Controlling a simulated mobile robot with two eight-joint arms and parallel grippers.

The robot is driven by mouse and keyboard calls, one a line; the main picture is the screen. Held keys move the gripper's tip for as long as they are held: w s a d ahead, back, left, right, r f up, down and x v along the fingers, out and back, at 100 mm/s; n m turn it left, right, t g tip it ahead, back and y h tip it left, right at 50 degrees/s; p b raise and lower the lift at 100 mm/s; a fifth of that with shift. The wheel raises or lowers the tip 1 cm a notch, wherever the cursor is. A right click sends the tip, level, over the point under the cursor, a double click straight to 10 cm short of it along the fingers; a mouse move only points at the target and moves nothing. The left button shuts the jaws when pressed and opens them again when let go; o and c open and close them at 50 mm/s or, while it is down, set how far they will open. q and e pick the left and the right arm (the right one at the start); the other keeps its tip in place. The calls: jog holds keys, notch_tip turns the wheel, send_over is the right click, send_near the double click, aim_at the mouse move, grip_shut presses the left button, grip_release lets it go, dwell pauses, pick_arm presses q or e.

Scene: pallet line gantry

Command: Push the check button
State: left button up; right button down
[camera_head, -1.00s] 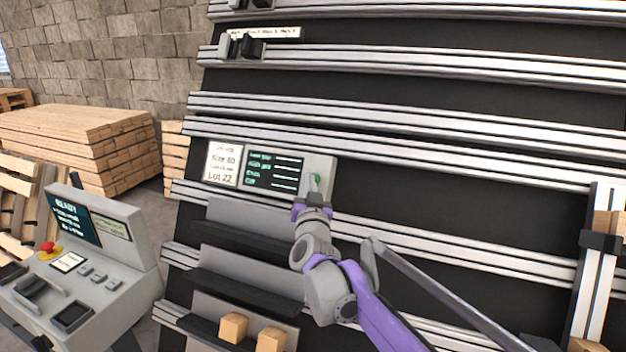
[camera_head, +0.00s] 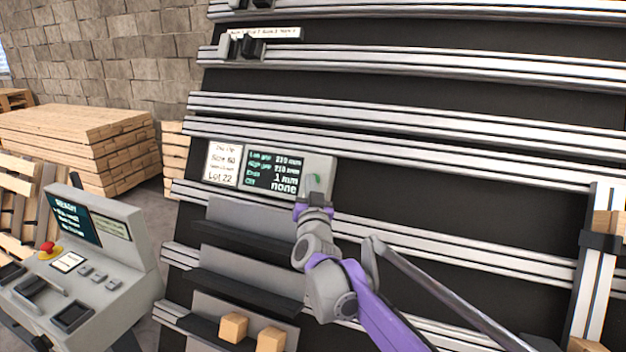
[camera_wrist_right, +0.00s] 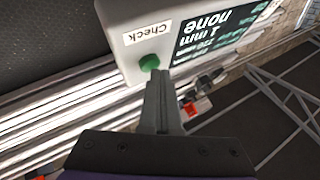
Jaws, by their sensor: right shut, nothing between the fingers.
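The green check button (camera_head: 316,178) sits at the right end of the grey display box on the gantry. In the right wrist view the button (camera_wrist_right: 149,62) is below the "Check" label (camera_wrist_right: 148,34). My right gripper (camera_head: 308,189) is shut and empty, its tips right at the button. In the right wrist view the closed fingers (camera_wrist_right: 157,78) end just beside the button; I cannot tell whether they touch it. My left gripper is out of view.
A white card (camera_head: 222,164) reading "Lot 22" is left of the screen. Metal rails (camera_head: 420,148) cross the black gantry, with grey shelves (camera_head: 250,225) below the box. A control console (camera_head: 95,265) with a red button stands at lower left.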

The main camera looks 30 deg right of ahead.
dwell(0.5)
jog(key=shift+s+a+r, duration=0.35)
jog(key=shift+s+a, duration=0.15)
jog(key=shift+a, duration=0.1)
jog(key=s+a+r, duration=0.1)
jog(key=s+a+r+p, duration=0.1)
jog(key=s+a, duration=0.1)
jog(key=shift+a+r, duration=0.15)
jog(key=shift+r, duration=0.05)
dwell(0.3)
dwell(0.7)
